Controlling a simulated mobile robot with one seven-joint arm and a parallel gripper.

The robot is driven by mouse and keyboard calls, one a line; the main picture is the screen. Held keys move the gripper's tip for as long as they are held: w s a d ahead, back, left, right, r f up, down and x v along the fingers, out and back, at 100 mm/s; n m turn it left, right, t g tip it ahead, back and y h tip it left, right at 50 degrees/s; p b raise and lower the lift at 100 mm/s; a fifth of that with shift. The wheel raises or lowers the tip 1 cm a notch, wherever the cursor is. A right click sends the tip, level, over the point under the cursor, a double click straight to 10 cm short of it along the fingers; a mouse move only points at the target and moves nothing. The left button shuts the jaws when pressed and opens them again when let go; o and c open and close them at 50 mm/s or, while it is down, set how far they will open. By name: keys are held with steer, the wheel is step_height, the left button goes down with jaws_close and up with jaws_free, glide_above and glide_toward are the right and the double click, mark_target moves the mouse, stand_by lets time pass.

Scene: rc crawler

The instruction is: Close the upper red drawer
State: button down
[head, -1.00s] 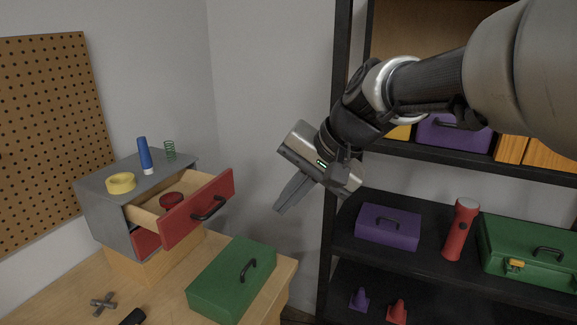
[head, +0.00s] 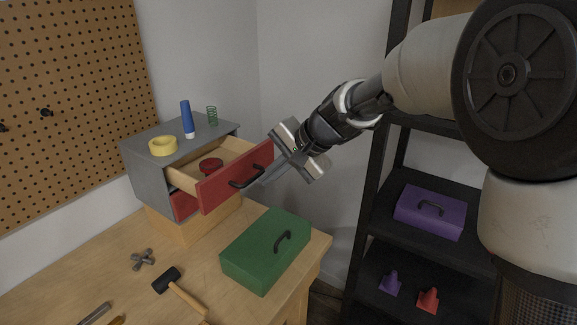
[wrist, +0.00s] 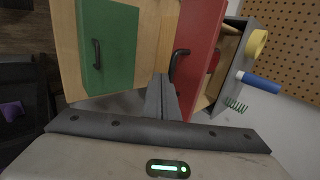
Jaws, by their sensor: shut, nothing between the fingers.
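The upper red drawer (head: 218,187) stands pulled out of the grey cabinet (head: 146,180), with its black handle (head: 247,177) on the front. A dark red round object (head: 210,165) lies inside it. My gripper (head: 262,182) is shut and empty, just right of the drawer front and near the handle. I cannot tell whether it touches. In the wrist view the shut fingers (wrist: 161,80) point toward the red drawer front (wrist: 200,50), beside the handle (wrist: 179,62). A lower red drawer (head: 183,205) shows partly beneath, mostly hidden.
A green toolbox (head: 262,250) sits on the wooden workbench below the drawer. Yellow tape (head: 163,146), a blue cylinder (head: 187,118) and a green spring (head: 212,116) stand on the cabinet. A hammer (head: 186,295) lies in front. A dark shelf (head: 400,250) stands right.

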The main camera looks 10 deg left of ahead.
steer(key=shift+w+a+f, duration=0.15)
steer(key=shift+w+a, duration=0.2)
steer(key=shift+a, duration=0.4)
